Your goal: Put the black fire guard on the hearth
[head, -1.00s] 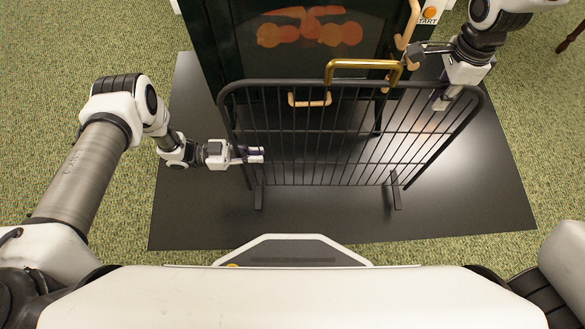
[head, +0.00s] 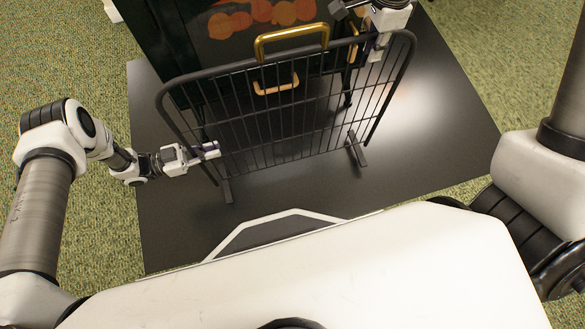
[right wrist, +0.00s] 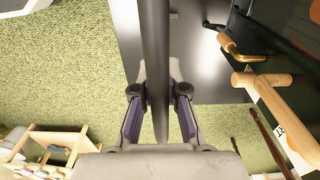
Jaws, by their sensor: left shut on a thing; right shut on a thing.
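The black fire guard (head: 276,128), a barred frame with a brass top handle (head: 292,42) and two feet, stands over the black hearth (head: 440,125) in front of the dark stove (head: 172,45). I cannot tell whether its feet touch the hearth. My left gripper (head: 214,150) is shut on the guard's left side bars. My right gripper (head: 376,50) is shut on its right side, near the top corner. In the right wrist view the guard's dark bar (right wrist: 156,70) runs between the fingers of my right gripper (right wrist: 160,112).
Green carpet (head: 470,60) surrounds the hearth. The hearth is bare to the right of the guard. Wooden furniture (right wrist: 50,140) shows in the right wrist view.

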